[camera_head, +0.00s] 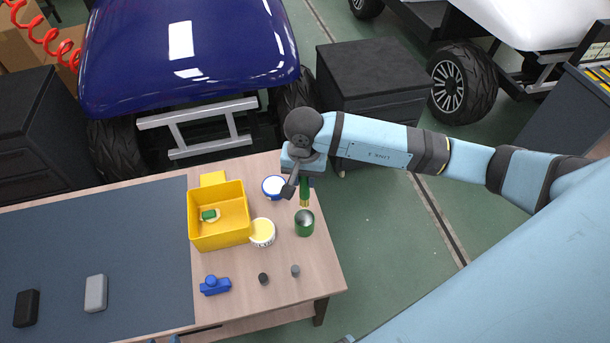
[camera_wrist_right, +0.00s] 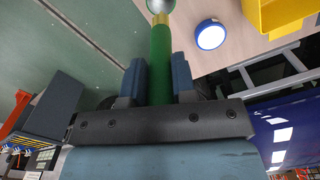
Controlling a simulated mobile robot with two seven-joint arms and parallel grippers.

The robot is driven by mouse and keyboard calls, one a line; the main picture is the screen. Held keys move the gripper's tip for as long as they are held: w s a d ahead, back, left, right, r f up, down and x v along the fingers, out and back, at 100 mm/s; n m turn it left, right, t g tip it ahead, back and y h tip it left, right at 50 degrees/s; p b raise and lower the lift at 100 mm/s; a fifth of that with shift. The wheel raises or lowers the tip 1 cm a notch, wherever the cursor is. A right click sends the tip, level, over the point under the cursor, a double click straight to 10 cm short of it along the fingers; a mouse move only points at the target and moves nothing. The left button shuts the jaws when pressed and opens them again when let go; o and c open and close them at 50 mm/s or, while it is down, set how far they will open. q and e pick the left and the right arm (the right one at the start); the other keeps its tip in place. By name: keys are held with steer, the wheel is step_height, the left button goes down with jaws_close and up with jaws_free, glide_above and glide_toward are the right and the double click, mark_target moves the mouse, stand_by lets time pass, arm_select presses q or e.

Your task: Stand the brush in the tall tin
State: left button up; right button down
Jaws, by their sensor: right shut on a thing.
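The brush (camera_head: 305,190) has a green handle and a gold-coloured lower end. My right gripper (camera_head: 303,179) is shut on its handle and holds it roughly upright. The handle (camera_wrist_right: 161,65) runs between the two fingers in the right wrist view. The tall tin (camera_head: 304,225) is green with a grey rim and stands near the table's right edge. The brush's lower end is just above and behind the tin's mouth in the head view. The tin's rim (camera_wrist_right: 161,4) shows beyond the gold end in the wrist view. Small blue tips at the head view's bottom edge may be my left gripper (camera_head: 165,340).
A yellow bin (camera_head: 232,240) with a small green item stands left of the tin. A yellow-topped pot (camera_head: 262,232) and a blue-rimmed white round tin (camera_head: 273,187) are close by. A blue part (camera_head: 214,286) and two small dark cylinders (camera_head: 263,278) lie in front.

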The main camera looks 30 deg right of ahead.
steer(key=shift+a+f+b, duration=0.1)
steer(key=shift+f+b, duration=0.2)
steer(key=shift+f, duration=0.6)
steer(key=b, duration=0.2)
glide_above(304, 206)
steer(key=shift+w+f, duration=0.15)
steer(key=shift+f, duration=0.9)
steer(key=shift+w+f, duration=0.1)
steer(key=shift+f, duration=0.9)
step_height(304, 206, down, 6)
steer(key=b, duration=0.4)
steer(key=shift+r+b, duration=0.2)
steer(key=shift+b, duration=0.1)
steer(key=c, duration=0.8)
jaws_free()
steer(key=shift+c, duration=0.2)
